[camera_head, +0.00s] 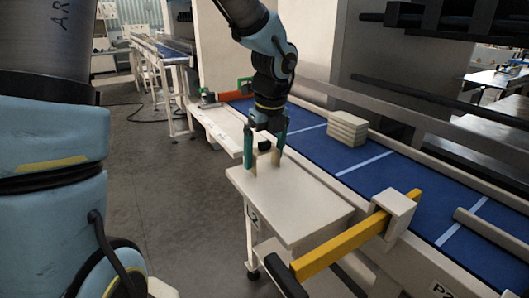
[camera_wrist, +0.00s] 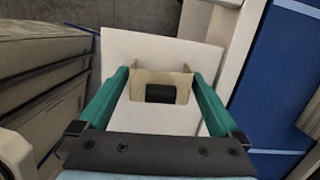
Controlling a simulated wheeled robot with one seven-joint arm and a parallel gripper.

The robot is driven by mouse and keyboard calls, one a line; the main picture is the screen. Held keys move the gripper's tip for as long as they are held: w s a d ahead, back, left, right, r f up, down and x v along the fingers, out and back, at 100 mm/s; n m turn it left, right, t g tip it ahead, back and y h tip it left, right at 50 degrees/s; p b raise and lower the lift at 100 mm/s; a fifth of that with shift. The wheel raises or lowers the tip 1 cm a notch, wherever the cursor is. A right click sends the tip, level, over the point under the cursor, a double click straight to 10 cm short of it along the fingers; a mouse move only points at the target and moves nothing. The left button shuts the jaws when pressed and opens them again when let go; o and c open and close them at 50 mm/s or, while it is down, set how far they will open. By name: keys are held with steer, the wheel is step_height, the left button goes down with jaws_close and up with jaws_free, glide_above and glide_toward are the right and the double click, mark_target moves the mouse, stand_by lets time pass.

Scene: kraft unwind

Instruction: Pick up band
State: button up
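A small tan folded piece (camera_wrist: 160,77) with upright sides, possibly the band, is on the white table (camera_wrist: 115,45), with a black block (camera_wrist: 160,93) at its middle. In the head view the tan piece (camera_head: 268,168) and black block (camera_head: 265,146) show near the table's far end. My gripper (camera_head: 264,160) points down over it. In the wrist view the green fingers of my gripper (camera_wrist: 160,74) are spread, one on each side of the tan piece. They are very close to its sides; I cannot tell whether they touch.
A blue conveyor (camera_head: 385,180) with white cross lines runs along the table's right side. A stack of pale slabs (camera_head: 347,128) lies on it. A yellow bar (camera_head: 340,245) through a pale block (camera_head: 393,210) crosses near the table's front. The table's middle (camera_head: 300,210) is clear.

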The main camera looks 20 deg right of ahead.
steer(key=c, duration=0.8)
